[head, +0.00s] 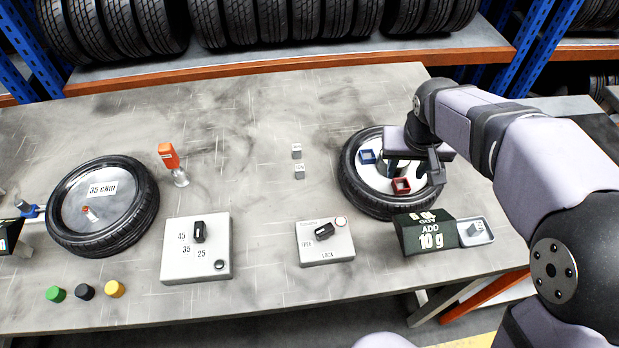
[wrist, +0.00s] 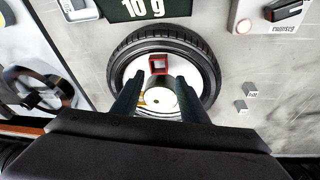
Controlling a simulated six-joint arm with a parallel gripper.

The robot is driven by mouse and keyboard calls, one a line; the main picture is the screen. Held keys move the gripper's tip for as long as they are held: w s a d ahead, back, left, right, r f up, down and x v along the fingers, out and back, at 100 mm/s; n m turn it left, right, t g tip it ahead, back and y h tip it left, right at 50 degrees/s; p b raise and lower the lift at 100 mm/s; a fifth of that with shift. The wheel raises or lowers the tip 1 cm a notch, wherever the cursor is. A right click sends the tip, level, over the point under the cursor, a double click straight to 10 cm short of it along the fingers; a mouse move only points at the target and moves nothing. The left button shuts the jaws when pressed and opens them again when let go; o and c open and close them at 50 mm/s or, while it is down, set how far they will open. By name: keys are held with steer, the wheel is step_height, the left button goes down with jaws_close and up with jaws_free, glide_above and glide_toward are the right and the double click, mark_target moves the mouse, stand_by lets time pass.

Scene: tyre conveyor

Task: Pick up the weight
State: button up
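Two small pale grey blocks, which look like weights, stand on the table left of the right-hand wheel: one farther back (head: 297,150), one nearer (head: 299,171). They also show at the right in the wrist view (wrist: 250,91). Another small grey block (head: 475,229) lies in a pale tray beside the dark box marked "ADD 10 g" (head: 428,236). My gripper (wrist: 159,82) is open above the right-hand wheel (head: 371,205), its fingers either side of the silver hub cylinder (wrist: 161,100). Contact with it cannot be told. I see no weight between the fingers.
The wheel carries a blue square holder (head: 367,157) and a red one (head: 401,186). Control boxes with knobs (head: 196,248) (head: 325,241), an orange-handled tool (head: 170,158) and another tyre (head: 103,205) stand left. The table's back middle is clear.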

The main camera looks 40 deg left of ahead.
steer(key=shift+n+y, duration=0.6)
steer(key=shift+n, duration=0.2)
steer(key=s+a+f, duration=0.1)
steer(key=a, duration=0.3)
steer(key=s+a+f+b, duration=0.1)
steer(key=a, duration=0.3)
steer(key=s+a+f, duration=0.1)
steer(key=a, duration=0.3)
steer(key=shift+s+a, duration=0.15)
steer(key=shift+a, duration=0.1)
steer(key=n+y+b, duration=0.1)
steer(key=b, duration=0.1)
glide_above(300, 167)
steer(key=s+d, duration=0.2)
steer(key=f, duration=0.1)
steer(key=shift+p+x, duration=1.75)
steer(key=shift+x, duration=2.05)
jaws_close()
